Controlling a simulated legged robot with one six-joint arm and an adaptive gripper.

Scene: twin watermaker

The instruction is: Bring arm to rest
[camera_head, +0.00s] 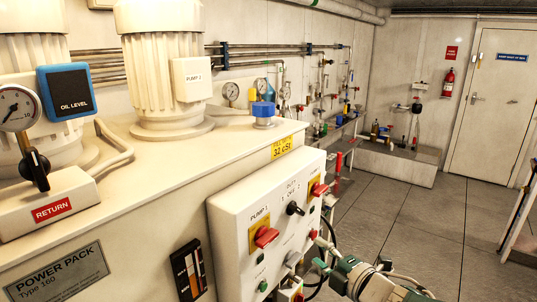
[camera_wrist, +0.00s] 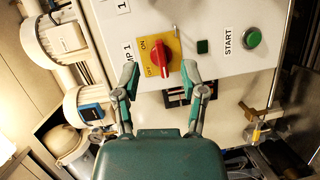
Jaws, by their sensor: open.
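My gripper (camera_wrist: 162,80) is open in the wrist view, with its two green-tipped fingers spread and nothing between them. The fingertips are near the lower edge of the yellow plate with the red PUMP 1 switch (camera_wrist: 159,57), on either side below it; I cannot tell whether they touch the panel. In the head view my arm comes in at the bottom right, close to the white control panel (camera_head: 235,225). The red PUMP 1 switch (camera_head: 266,236) shows there, clear of the arm.
The panel also has a green START button (camera_wrist: 253,38) and a second red switch (camera_head: 318,189). The power pack (camera_head: 130,215) fills the left. Pipes and valves line the back wall. The tiled floor (camera_head: 405,215) is open toward the white door (camera_head: 495,110).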

